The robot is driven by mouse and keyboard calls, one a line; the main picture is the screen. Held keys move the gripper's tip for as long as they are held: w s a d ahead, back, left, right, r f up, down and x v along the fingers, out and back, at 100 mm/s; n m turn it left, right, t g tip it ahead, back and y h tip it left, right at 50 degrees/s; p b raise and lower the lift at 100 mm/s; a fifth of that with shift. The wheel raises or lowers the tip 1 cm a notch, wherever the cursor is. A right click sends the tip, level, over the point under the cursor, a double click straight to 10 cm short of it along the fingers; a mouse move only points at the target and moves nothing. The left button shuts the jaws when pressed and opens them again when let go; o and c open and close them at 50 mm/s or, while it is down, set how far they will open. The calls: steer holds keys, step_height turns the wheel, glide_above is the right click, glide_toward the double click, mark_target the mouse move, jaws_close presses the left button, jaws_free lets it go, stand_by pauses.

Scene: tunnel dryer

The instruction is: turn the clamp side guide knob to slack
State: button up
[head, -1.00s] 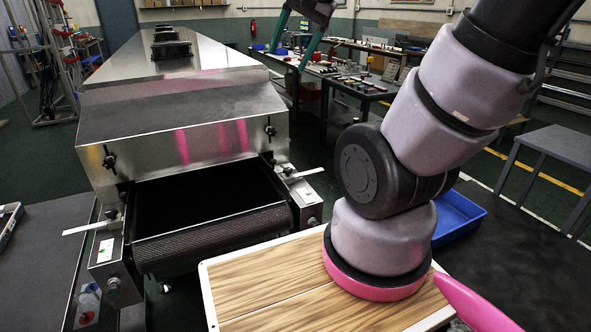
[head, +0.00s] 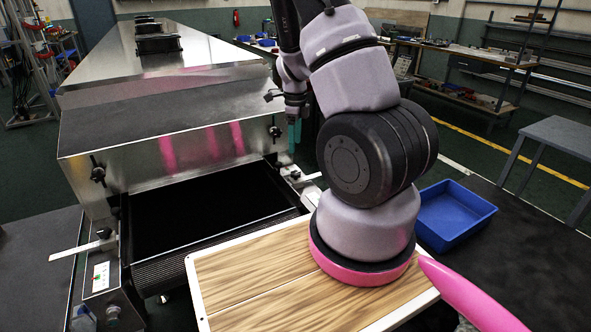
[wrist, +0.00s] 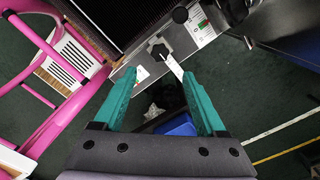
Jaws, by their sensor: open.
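My gripper (head: 294,140) has teal fingers and points down beside the right side of the dryer mouth in the head view. In the head view the right guide knob (head: 295,175) is small, just below the fingers. On the left guide, another black knob (head: 104,233) sits near a long white strip (head: 78,250). Knob tightness cannot be told.
The steel dryer hood (head: 170,150) rises behind the dark belt (head: 205,210), with a black hood knob (head: 275,132) close to my gripper. A wooden-topped board (head: 250,275) is in front. A blue bin (head: 455,212) stands to the right. Another black knob (wrist: 180,14) shows in the wrist view.

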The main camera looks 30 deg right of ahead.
mark_target(296, 173)
step_height(296, 173, down, 11)
steer(key=shift+d, duration=0.1)
stand_by(0.3)
steer(key=shift+c, duration=0.2)
jaws_close()
